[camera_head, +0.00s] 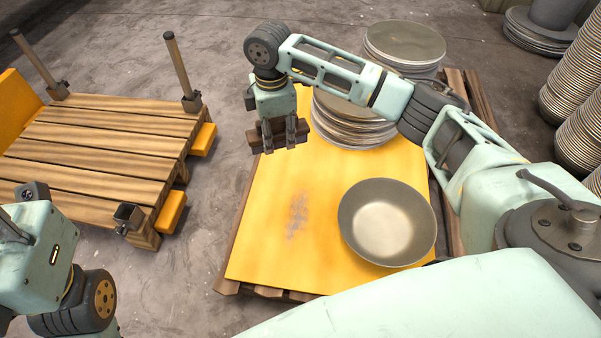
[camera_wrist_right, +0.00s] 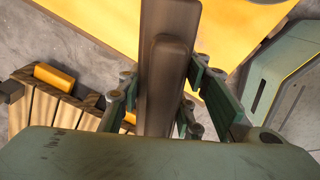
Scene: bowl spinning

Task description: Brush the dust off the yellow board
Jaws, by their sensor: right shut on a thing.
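The yellow board (camera_head: 262,245) lies on a wooden pallet in the head view, with a grey dust patch (camera_head: 297,215) left of a metal bowl (camera_head: 387,222). My right gripper (camera_head: 284,136) is over the board's upper left edge, above and beyond the dust patch. It is shut on a brown wooden brush (camera_head: 259,138). In the right wrist view the brush (camera_wrist_right: 165,75) runs between the green fingers, and its bristles cannot be made out. Part of my left arm shows at lower left; its gripper is not in view.
Stacked metal plates (camera_head: 350,122) stand on the board's far end, with another stack (camera_head: 405,42) behind. More stacks (camera_head: 572,95) stand at the right. A wooden pallet (camera_head: 95,145) with upright posts is at left. Grey floor separates the pallets.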

